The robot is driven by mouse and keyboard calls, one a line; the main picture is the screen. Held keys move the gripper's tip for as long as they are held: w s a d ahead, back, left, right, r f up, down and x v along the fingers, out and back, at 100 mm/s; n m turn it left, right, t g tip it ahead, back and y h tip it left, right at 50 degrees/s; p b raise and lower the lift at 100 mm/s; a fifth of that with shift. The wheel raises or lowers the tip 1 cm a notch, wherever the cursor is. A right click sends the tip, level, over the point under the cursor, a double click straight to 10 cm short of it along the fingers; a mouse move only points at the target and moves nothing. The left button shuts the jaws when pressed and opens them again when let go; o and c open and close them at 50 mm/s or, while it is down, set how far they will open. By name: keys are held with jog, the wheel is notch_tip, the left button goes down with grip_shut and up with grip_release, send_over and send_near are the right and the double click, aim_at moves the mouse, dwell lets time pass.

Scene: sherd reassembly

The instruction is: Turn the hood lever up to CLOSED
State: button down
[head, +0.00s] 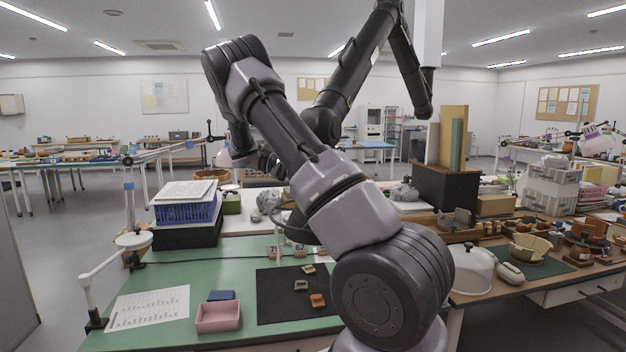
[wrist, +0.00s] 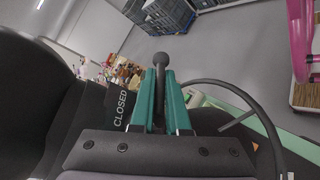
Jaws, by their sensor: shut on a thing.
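In the wrist view my gripper (wrist: 160,88) has two teal fingers close together around the lever, a dark rod. Its round dark knob (wrist: 160,58) sticks out just beyond the fingertips. A black plate (wrist: 119,109) lettered CLOSED in white stands just left of the fingers, its text running steeply up the picture. The lever's lower part is hidden between the fingers. I cannot tell its exact angle against the plate. In the head view my arm covers the middle, and I cannot make out the fingers or the lever there.
In the head view a green-topped table holds a pink tray (head: 218,317), a dark mat (head: 277,311) with small sherds, a paper sheet (head: 150,307) and a blue crate (head: 185,210). A jointed arm with a pale hood (head: 133,240) stands at its left. A curved dark hose (wrist: 262,112) passes right of the fingers.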

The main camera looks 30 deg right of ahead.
jog(key=shift+r, duration=0.1)
dwell(0.3)
jog(key=c, duration=0.9)
grip_release()
jog(key=v, duration=1)
jog(key=shift+w+a, duration=0.25)
jog(key=shift+a, duration=0.05)
